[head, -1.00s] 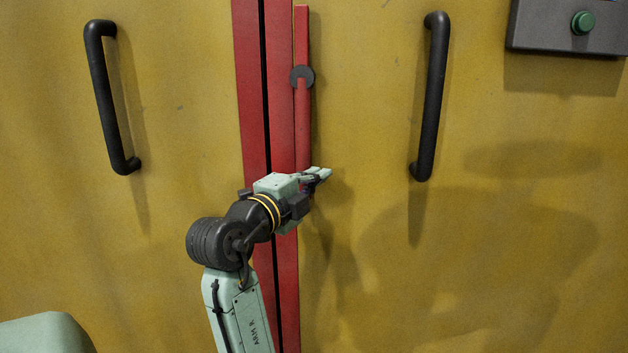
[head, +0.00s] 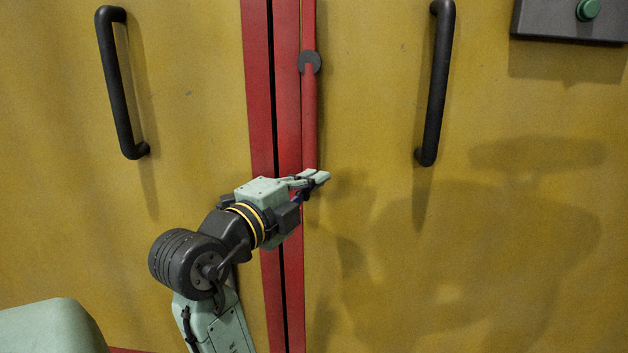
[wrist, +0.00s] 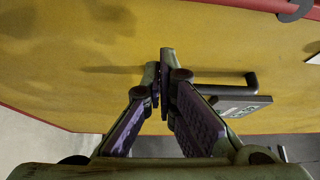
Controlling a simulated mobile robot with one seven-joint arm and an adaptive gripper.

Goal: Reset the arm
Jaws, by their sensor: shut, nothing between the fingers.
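My gripper (head: 322,178) is in front of the red strip between the two yellow doors in the head view, pointing right and a little up. Its pale green fingers are together with nothing between them. In the wrist view the fingertips (wrist: 165,62) meet, with the yellow door surface beyond them. My arm reaches up from the lower left of the head view. Whether the fingertips touch the door cannot be told.
The yellow doors carry a black left handle (head: 122,85) and a black right handle (head: 436,85). A red bar (head: 309,120) with a dark round pivot (head: 310,62) runs down the seam. A grey box with a green button (head: 588,10) is at upper right.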

